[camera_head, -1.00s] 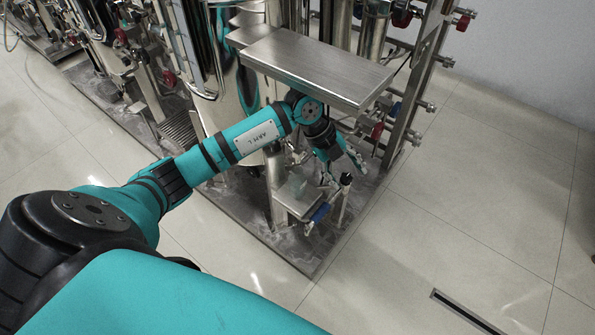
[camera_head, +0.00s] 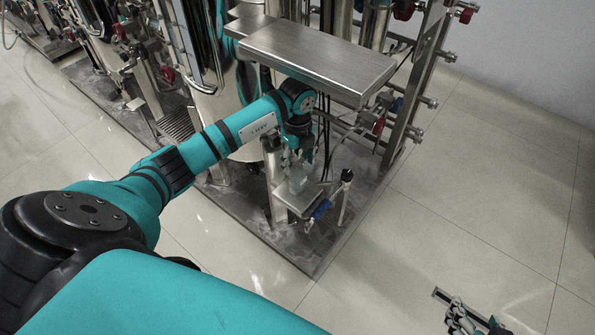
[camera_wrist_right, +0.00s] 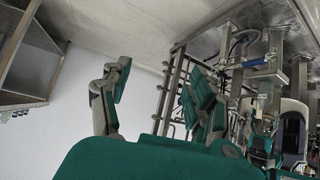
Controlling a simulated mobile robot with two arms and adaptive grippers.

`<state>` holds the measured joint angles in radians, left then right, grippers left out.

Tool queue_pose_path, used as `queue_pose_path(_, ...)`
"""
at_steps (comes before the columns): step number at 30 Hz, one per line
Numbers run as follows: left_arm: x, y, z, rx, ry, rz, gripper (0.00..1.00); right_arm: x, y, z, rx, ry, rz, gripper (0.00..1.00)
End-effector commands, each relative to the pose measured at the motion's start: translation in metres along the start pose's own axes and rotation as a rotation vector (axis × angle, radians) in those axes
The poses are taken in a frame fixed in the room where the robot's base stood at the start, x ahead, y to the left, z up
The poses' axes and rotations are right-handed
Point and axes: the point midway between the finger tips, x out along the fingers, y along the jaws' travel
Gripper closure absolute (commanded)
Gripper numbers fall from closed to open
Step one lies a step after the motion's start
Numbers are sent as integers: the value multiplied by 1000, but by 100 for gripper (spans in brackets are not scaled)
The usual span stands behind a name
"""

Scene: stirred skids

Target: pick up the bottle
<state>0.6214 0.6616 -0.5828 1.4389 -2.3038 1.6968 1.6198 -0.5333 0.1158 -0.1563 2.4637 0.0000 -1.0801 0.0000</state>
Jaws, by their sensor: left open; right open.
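A clear, pale bottle (camera_head: 298,182) stands on a small steel shelf (camera_head: 286,199) low on the skid. My left gripper (camera_head: 300,160) is open, just above the bottle in the head view. Its fingers are small and dark there, and I cannot tell whether they touch the bottle. My right gripper (camera_head: 466,320) is open and empty at the bottom right, over the floor, far from the bottle. Its spread fingers also show in the right wrist view (camera_wrist_right: 157,95); the bottle cannot be made out there.
A wide steel plate (camera_head: 315,58) overhangs behind my left gripper. A blue-handled valve (camera_head: 321,209) and an upright post (camera_head: 344,195) stand just right of the shelf. Pipes and a steel frame (camera_head: 410,90) rise behind. The tiled floor (camera_head: 470,210) at right is free.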

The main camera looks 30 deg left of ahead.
Motion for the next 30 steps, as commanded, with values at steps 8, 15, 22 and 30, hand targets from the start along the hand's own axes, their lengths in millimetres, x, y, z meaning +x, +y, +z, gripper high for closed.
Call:
queue_pose_path(8, 16, 0, 0, -1, -1, 0, 42, 3, -3, -24, -1, 122, -7, 39)
queue_pose_path(15, 16, 0, 0, 0, 0, 0, 49, 3, -3, -24, -2, 121, -7, 39)
queue_pose_path(22, 16, 0, 0, 0, 0, 0, 79, 3, -3, -24, -2, 121, -6, 39)
queue_pose_path(30, 16, 0, 0, 0, 0, 0, 100, 3, -3, -24, -1, 120, -6, 39)
